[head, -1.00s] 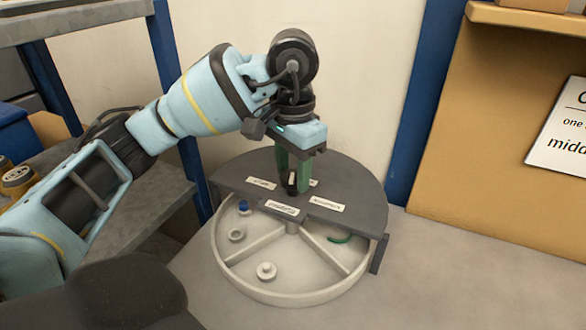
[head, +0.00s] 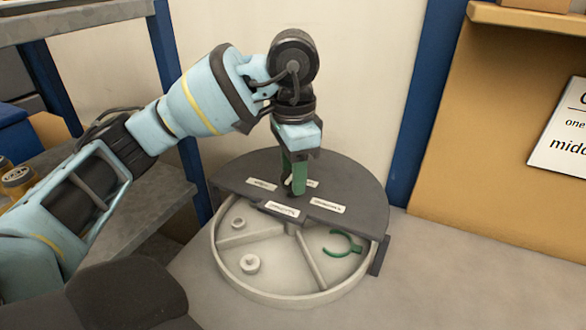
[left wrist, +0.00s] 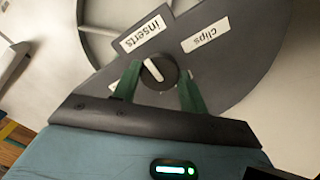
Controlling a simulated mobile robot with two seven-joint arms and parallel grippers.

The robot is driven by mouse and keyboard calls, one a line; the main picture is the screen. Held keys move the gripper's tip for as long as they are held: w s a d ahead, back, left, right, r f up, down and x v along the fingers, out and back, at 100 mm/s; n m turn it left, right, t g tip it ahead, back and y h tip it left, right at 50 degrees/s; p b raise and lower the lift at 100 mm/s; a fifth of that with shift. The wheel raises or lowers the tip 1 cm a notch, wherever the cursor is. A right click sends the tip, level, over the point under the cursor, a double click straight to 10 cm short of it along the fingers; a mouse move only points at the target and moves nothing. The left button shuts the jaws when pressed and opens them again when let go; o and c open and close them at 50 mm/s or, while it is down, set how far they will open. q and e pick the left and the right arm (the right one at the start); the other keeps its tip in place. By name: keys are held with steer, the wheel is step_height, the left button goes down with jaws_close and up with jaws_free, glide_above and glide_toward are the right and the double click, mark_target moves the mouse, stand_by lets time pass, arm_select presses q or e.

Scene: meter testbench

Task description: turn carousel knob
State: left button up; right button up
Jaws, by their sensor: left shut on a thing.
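The carousel is a round beige tray (head: 262,297) with dividers under a dark grey cover (head: 350,180) with several white labels. The black knob with a white pointer line shows in the left wrist view (left wrist: 154,72), on the cover near labels reading "inserts" (left wrist: 142,34) and "clips" (left wrist: 205,34). My left gripper (head: 296,192) points down with its green fingers on either side of the knob, shut on it. In the head view the fingers mostly hide the knob. My right gripper is not in view.
In the tray's open part lie a green ring-like clip (head: 342,244) and two pale round pieces, one at the front (head: 249,263). A blue post (head: 425,100) and a tan panel (head: 500,170) stand at the right. Grey shelving (head: 165,190) is at the left.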

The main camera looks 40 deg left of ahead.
arm_select(q)
steer(key=o, duration=1)
steer(key=shift+c, duration=0.2)
steer(key=shift+r+p, duration=1.1)
steer(key=shift+r, duration=2.85)
